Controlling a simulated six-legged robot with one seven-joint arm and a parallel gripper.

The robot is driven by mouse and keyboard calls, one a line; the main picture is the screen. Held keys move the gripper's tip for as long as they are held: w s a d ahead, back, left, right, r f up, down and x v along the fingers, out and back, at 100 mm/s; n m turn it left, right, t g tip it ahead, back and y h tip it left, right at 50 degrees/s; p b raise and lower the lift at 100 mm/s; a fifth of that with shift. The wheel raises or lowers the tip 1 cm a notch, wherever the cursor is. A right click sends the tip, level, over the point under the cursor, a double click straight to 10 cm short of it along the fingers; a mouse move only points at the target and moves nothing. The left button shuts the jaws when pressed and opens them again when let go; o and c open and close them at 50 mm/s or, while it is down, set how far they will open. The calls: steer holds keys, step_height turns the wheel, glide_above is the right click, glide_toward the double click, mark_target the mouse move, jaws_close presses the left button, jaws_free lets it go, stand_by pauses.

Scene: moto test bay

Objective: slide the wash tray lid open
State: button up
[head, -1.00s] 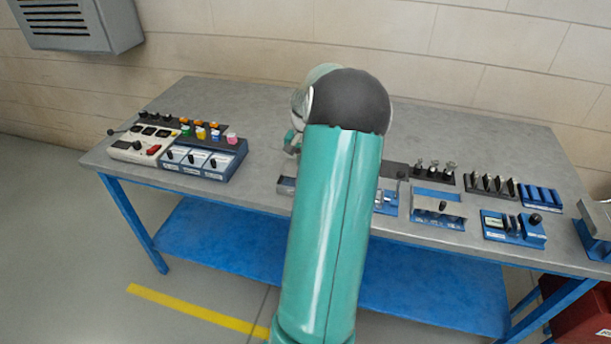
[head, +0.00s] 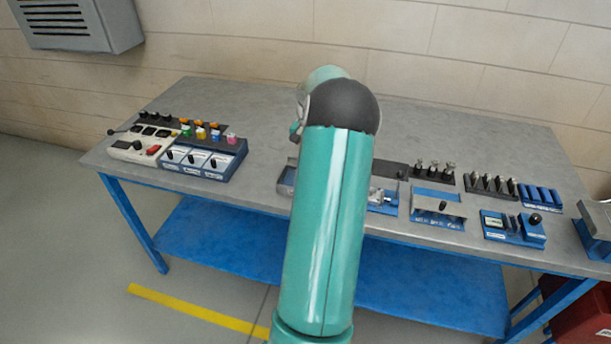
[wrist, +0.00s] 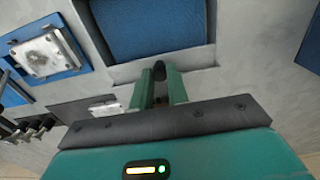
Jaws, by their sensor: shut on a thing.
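The wash tray appears to be the grey-rimmed tray (head: 286,184) near the bench's front edge in the head view, mostly hidden behind my arm. In the wrist view a wide blue surface (wrist: 150,28) shows inside a grey frame, apparently the tray's interior. A pale grey strip along it, apparently the lid (wrist: 195,60), carries a dark knob (wrist: 159,70). My gripper (wrist: 160,82) has its two green fingers shut on this knob, one on each side. My arm hides the gripper's fingertips in the head view.
A blue fixture with a metal block (wrist: 46,54) stands close beside the tray. Several more fixtures stand on the right of the bench, including a blue one with a knob (head: 438,206). Control panels (head: 203,158) stand at the left. The bench's back middle is clear.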

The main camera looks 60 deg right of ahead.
steer(key=o, duration=0.6)
steer(key=shift+d, duration=0.1)
steer(key=shift+o, duration=0.2)
steer(key=shift+r, duration=3.5)
